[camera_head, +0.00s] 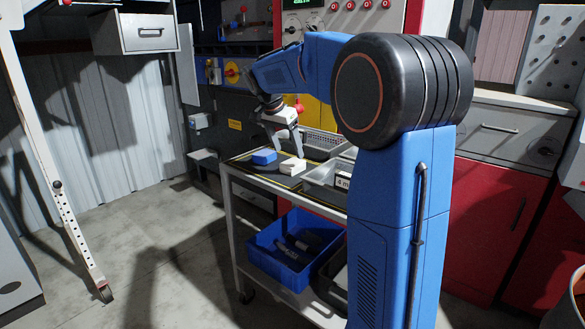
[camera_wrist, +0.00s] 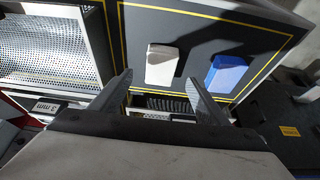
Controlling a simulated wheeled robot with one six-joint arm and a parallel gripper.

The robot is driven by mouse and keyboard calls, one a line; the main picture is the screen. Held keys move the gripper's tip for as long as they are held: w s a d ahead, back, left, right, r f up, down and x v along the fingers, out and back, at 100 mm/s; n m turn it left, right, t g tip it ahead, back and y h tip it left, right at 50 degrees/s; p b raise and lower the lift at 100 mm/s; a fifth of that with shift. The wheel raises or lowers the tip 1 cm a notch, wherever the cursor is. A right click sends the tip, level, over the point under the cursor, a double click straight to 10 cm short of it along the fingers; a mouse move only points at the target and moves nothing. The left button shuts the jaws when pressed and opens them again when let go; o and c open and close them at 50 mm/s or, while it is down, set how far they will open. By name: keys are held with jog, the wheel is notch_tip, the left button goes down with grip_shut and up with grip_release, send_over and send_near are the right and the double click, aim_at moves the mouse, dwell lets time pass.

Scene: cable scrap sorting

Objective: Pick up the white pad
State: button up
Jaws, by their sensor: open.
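The white pad (camera_head: 293,166) lies on the dark top of a metal cart, inside a yellow border line. It also shows in the wrist view (camera_wrist: 162,64), beyond the space between my fingertips. My gripper (camera_head: 285,143) is above the cart top, over the pad's area. In the wrist view my gripper (camera_wrist: 160,82) has its two fingers spread apart with nothing between them. The pad appears apart from both fingers.
A blue block (camera_head: 264,157) lies close to the pad; it also shows in the wrist view (camera_wrist: 226,74). A perforated tray (camera_head: 318,141) and a grey bin (camera_head: 325,180) stand on the cart. A blue crate (camera_head: 262,262) sits on the lower shelf.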

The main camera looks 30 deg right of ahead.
aim_at(292, 162)
jog(key=shift+x, duration=3.45)
jog(key=shift+a, duration=0.15)
jog(key=c, duration=1.1)
